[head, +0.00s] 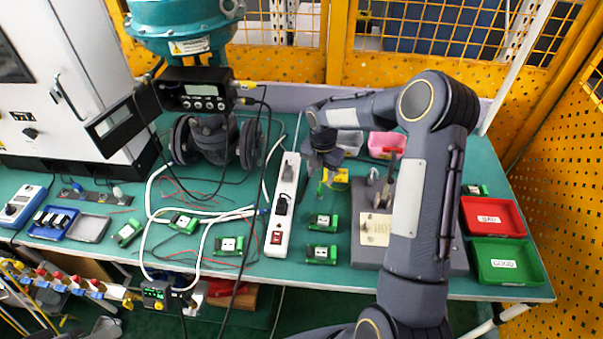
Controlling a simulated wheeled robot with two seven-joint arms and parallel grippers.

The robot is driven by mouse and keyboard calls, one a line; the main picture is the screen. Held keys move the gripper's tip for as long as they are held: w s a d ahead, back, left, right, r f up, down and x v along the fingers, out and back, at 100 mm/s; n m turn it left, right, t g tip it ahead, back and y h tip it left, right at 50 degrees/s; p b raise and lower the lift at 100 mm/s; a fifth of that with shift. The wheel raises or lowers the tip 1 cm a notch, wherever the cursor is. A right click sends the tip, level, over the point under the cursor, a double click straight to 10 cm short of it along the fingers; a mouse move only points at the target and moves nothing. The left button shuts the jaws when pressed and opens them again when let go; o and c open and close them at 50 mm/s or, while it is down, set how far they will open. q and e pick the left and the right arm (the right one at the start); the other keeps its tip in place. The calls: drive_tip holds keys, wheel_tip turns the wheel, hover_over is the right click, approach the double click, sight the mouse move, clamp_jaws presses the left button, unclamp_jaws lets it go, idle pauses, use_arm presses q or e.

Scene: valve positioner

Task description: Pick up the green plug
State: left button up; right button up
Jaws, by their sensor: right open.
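Several small green blocks with white-and-dark faces, which look like green plugs, lie on the teal bench: one (321,254) and another (322,221) right of the power strip, one (228,246) left of it, and others (184,223) and (128,233) farther left. I cannot tell which one is meant. My right gripper (323,172) is open and points down over the bench, behind the two blocks right of the strip. A small yellow-green piece (336,181) shows just below it; whether they touch is unclear. My left gripper is out of view.
The white power strip (278,236) stands left of my right gripper, with loose cables farther left. Red (493,202) and green (541,271) trays sit at the right.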

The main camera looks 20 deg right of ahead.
sight(320, 187)
drive_tip(key=shift+w+f, duration=0.1)
drive_tip(key=shift+f, duration=0.35)
drive_tip(key=f, duration=0.2)
drive_tip(key=f+p, duration=0.1)
drive_tip(key=f, duration=0.1)
drive_tip(key=f+p, duration=0.1)
drive_tip(key=f, duration=0.1)
drive_tip(key=shift+s+a+f, duration=0.1)
drive_tip(key=shift+s, duration=0.15)
drive_tip(key=shift+f, duration=0.35)
drive_tip(key=shift+c, duration=0.5)
clamp_jaws()
